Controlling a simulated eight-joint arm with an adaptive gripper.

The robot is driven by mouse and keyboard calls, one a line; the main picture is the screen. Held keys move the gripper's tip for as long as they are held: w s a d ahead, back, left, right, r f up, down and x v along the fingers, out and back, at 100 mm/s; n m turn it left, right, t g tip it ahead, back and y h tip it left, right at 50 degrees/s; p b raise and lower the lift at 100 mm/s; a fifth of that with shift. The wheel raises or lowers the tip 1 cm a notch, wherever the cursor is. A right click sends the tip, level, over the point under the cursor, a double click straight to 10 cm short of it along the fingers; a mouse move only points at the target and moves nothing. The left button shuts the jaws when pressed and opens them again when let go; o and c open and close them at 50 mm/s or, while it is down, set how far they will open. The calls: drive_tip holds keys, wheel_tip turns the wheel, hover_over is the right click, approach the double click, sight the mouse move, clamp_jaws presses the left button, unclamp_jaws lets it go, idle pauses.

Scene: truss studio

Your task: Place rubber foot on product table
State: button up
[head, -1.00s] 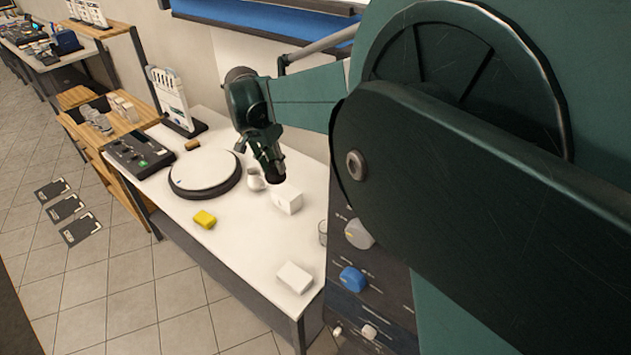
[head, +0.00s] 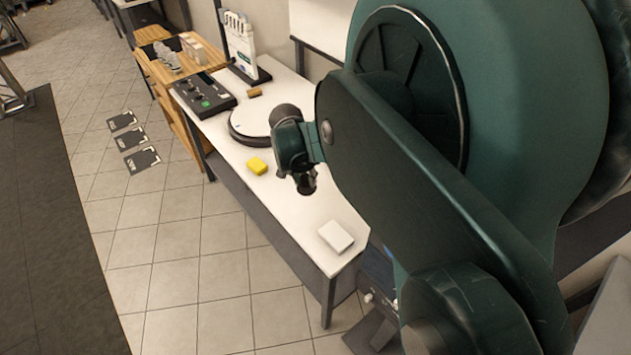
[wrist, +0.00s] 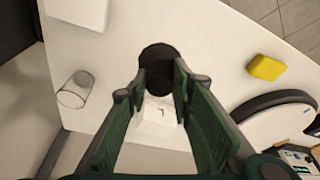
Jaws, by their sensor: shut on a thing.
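My gripper (wrist: 160,80) is shut on a dark, round rubber foot (wrist: 158,60), which shows between and beyond the fingertips in the wrist view. In the head view my gripper (head: 305,187) hangs over the white-topped product table (head: 300,225), right of the yellow block. The foot's dark end cannot be told clearly from the fingers there. The wrist view looks down past the foot onto the tabletop (wrist: 205,50). The foot's height above the surface is hard to tell.
A yellow block (head: 257,165), a round turntable (head: 250,125), a dark control box (head: 203,95) and a white block (head: 336,236) stand on the table. The wrist view shows a glass (wrist: 75,90) and a white box (wrist: 158,118). Bare tabletop lies between yellow and white blocks.

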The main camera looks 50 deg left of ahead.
sight(303, 187)
drive_tip(key=shift+f, duration=0.1)
drive_tip(key=shift+f, duration=3)
drive_tip(key=shift+f+b, duration=0.4)
drive_tip(key=shift+f, duration=1.45)
drive_tip(key=shift+f, duration=0.2)
drive_tip(key=o, duration=0.9)
drive_tip(key=shift+r, duration=0.1)
drive_tip(key=shift+p+v, duration=0.4)
drive_tip(key=shift+v, duration=5.65)
